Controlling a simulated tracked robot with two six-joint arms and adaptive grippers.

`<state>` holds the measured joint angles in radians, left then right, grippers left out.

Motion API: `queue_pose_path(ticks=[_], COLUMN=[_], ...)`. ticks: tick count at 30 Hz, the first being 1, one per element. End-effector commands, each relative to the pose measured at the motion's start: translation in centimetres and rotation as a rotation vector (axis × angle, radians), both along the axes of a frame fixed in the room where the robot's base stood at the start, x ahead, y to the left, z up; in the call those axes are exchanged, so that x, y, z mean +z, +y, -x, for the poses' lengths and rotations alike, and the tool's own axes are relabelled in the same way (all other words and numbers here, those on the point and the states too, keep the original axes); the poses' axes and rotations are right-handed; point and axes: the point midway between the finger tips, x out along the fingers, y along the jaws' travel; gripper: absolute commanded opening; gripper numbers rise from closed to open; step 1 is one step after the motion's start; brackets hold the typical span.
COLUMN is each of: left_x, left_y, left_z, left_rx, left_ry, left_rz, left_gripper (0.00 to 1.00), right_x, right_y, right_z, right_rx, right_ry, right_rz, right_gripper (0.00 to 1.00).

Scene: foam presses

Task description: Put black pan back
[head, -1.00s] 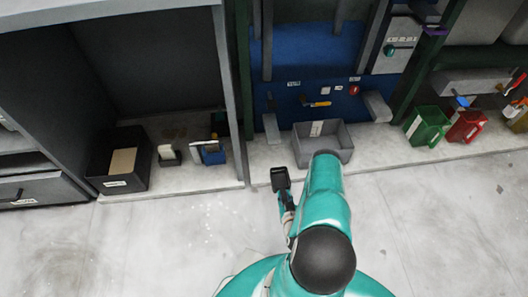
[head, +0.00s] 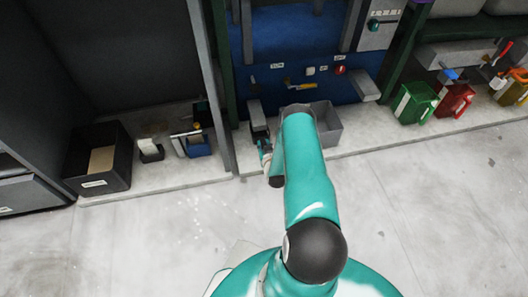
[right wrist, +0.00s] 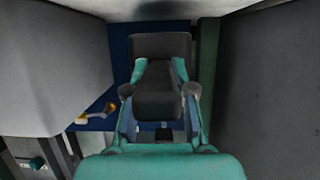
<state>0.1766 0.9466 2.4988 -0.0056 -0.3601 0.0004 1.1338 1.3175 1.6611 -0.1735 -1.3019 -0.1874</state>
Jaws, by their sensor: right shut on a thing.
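My right gripper (head: 265,149) is shut on the black pan (head: 260,134), in front of the blue panel and close to the left side of the grey bin. In the right wrist view the pan (right wrist: 160,46) is dark and blocky beyond the fingers, and the gripper (right wrist: 159,92) closes on its dark handle part. The pan is small and partly hidden in the head view. I cannot tell whether it touches anything there. My left gripper is not in view.
A grey bin (head: 329,122) stands right of the pan, partly behind my arm. A blue panel (head: 285,55) with a yellow-handled tool and red button is behind. A black box (head: 100,170) stands left; green (head: 414,103) and red (head: 454,103) containers stand right. The floor in front is clear.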

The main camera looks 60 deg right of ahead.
Motion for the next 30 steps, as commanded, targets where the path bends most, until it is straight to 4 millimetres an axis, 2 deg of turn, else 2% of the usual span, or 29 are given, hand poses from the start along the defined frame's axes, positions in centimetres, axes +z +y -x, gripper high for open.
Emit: queue_pose_path(ticks=[6, 17, 18, 22, 30], left_x=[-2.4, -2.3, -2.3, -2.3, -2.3], left_y=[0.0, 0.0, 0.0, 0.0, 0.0], left_z=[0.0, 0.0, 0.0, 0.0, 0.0], left_rx=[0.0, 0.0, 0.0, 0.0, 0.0], left_ry=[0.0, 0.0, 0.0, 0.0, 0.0], left_rz=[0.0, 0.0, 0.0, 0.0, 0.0], left_gripper=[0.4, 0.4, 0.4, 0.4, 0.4], right_x=[-3.2, -3.4, -3.4, -3.4, -3.4], right_y=[0.0, 0.2, 0.2, 0.2, 0.2], right_z=[0.0, -0.1, -0.1, -0.1, -0.1], right_rx=[0.0, 0.002, 0.002, 0.002, 0.002], right_ry=[-0.001, 0.0, 0.001, 0.001, 0.0], right_rz=[0.001, 0.0, -0.001, -0.001, 0.0], right_gripper=[0.0, 0.0, 0.28, 0.49, 0.49])
